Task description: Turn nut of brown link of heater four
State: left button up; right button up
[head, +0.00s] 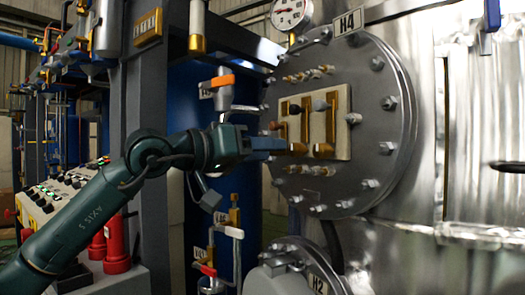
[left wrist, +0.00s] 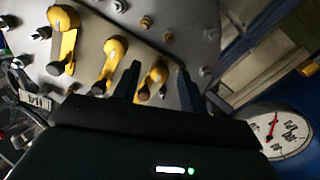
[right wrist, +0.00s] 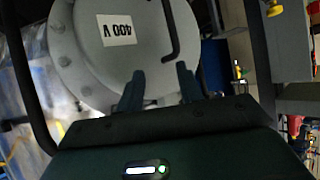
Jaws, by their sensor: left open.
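My left gripper (head: 285,147) is open at the panel's left side, by the lower end of the leftmost link. In the left wrist view its fingers (left wrist: 157,70) stand apart on either side of one yellow-brown link (left wrist: 153,76); contact cannot be told. Two more links show left of it. My right gripper (right wrist: 161,76) is open and empty in its wrist view.
A pressure gauge (head: 289,12) sits above the flange.

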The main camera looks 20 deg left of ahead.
pick_arm(q)
jog(key=b+v, duration=0.3)
jog(key=v, duration=1)
pick_arm(e)
jog(key=shift+w+a+f+m, duration=0.1)
jog(key=shift+f+m, duration=0.1)
jog(key=shift+f, duration=0.25)
jog(key=shift+w+a+f+m, duration=0.1)
jog(key=shift+f+m, duration=0.1)
jog(key=shift+f, duration=0.2)
jog(key=shift+s+f, duration=0.1)
